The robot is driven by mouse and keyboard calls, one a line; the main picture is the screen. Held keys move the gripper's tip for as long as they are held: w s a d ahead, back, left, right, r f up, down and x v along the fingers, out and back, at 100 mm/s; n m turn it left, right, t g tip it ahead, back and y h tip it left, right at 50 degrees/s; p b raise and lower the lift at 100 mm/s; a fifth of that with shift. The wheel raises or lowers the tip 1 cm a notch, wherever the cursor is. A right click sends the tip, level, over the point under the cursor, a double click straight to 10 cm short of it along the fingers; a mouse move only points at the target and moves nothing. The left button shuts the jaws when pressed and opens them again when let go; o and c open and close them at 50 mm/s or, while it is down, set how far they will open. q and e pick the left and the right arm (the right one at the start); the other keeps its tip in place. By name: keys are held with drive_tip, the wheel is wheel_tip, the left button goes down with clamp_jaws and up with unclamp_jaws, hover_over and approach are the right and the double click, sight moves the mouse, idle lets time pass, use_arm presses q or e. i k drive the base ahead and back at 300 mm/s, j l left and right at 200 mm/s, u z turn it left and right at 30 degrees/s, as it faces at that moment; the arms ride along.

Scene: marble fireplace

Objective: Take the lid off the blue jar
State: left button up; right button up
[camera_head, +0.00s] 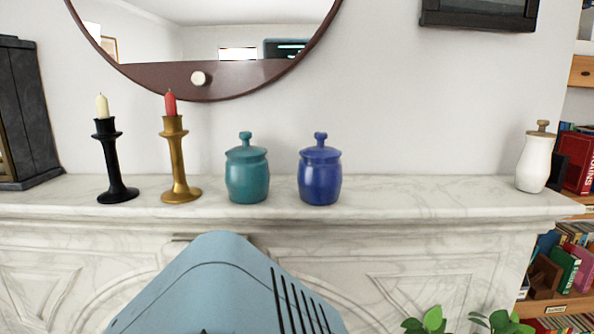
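The blue jar (319,182) stands upright on the marble mantel shelf, right of the teal jar. Its blue lid (320,150), with a round knob on top, sits on the jar's mouth. Neither of my grippers shows in the head view, so whether they are open or shut is hidden.
A teal lidded jar (247,178) stands close to the left. Gold (178,160) and black (114,165) candlesticks hold candles further left. A white wooden-topped mill (534,162) stands far right. The mantel (420,195) between blue jar and mill is clear. A round mirror (190,75) hangs above.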

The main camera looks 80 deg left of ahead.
sight(321, 151)
drive_tip(key=u, duration=2.6)
